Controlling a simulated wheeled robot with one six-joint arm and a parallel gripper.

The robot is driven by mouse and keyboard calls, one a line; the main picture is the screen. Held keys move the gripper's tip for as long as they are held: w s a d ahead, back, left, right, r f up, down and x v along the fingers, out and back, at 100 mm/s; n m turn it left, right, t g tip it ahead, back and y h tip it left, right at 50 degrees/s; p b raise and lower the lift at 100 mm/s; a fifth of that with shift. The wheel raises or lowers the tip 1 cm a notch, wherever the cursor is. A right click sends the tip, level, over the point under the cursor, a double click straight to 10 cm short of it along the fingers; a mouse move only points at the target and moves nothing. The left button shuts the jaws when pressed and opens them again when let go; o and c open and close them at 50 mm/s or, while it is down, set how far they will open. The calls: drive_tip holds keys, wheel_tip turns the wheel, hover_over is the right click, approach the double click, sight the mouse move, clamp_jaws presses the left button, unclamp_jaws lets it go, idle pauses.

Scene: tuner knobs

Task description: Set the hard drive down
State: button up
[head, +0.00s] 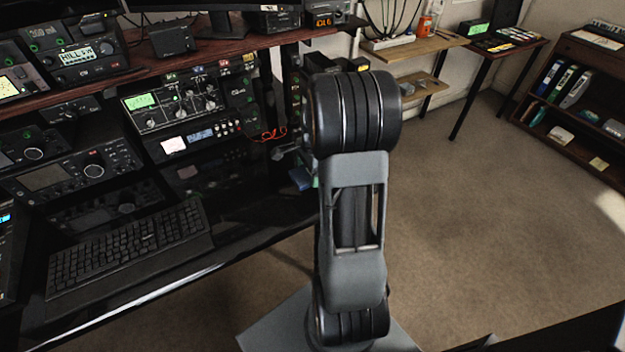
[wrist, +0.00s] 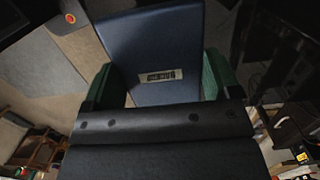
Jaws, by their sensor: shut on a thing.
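In the wrist view a flat dark blue slab, which I take to be the hard drive (wrist: 150,45), has a small pale label with dark print. My gripper (wrist: 160,82) is shut on it, with a green pad against each side. The slab extends away from the gripper's dark body, which hides its near end. In the head view my own arm stands in the middle and hides most of the gripper. A small blue patch (head: 301,178) shows just left of the arm; I cannot tell whether it is the drive.
The black desk (head: 235,245) at left carries a keyboard (head: 130,250) and stacked radio units (head: 180,105). A brown shelf (head: 180,55) runs above. A small wooden shelf (head: 440,42), a dark side table (head: 515,52) and a bookcase (head: 580,75) stand behind. The carpet (head: 490,210) at right is clear.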

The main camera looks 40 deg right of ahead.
drive_tip(key=shift+w+d+f, duration=0.25)
drive_tip(key=shift+d+f, duration=0.2)
drive_tip(key=shift+f, duration=0.15)
drive_tip(key=shift+w+d+f, duration=0.2)
drive_tip(key=shift+d+f, duration=0.2)
drive_tip(key=shift+f, duration=0.25)
drive_tip(key=shift+w+d+f, duration=0.25)
drive_tip(key=shift+d+f, duration=0.2)
drive_tip(key=shift+f, duration=0.15)
wheel_tip(320, 180, down, 3)
drive_tip(key=shift+w+d+f, duration=0.1)
